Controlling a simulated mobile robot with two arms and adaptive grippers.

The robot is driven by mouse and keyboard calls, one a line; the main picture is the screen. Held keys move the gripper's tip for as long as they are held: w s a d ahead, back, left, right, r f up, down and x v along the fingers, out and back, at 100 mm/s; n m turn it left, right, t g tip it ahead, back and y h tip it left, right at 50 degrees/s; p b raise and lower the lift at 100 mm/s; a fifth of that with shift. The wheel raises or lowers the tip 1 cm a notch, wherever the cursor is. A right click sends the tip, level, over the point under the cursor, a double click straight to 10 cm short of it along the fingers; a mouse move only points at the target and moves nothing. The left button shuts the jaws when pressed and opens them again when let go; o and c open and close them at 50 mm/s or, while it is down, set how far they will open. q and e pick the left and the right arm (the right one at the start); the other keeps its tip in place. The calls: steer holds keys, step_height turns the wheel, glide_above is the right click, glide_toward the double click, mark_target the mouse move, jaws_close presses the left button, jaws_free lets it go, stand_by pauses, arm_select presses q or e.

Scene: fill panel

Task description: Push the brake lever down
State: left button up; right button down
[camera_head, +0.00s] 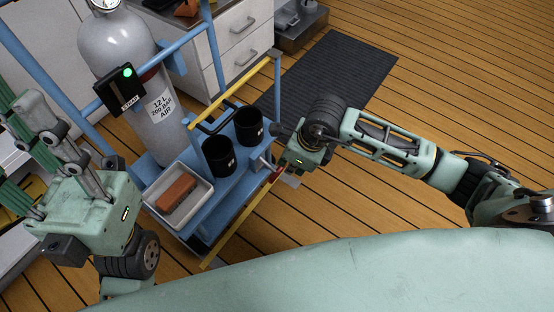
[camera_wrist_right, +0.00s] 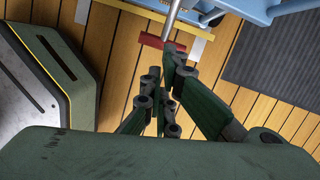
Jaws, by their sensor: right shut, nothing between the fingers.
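The brake lever shows in the right wrist view as a red bar (camera_wrist_right: 152,41) on the end of a metal rod, at the top middle. In the head view its red part (camera_head: 275,177) shows low on the right side of the blue trolley, partly hidden by my right gripper (camera_head: 284,168). In the wrist view my right gripper (camera_wrist_right: 172,48) is shut and empty, its tips right at the red bar's right part. I cannot tell whether they touch it. My left gripper (camera_head: 38,112) is at the left, away from the lever, with its fingers pointing up and left.
The blue trolley (camera_head: 228,190) carries a grey air cylinder (camera_head: 120,50), black cups (camera_head: 218,156) and a tray (camera_head: 154,203) with a red-brown block (camera_head: 177,193). A dark mat (camera_head: 335,70) lies behind. The wooden floor at right is clear.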

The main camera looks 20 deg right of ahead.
steer(key=shift+r, duration=0.1)
steer(key=v, duration=1.2)
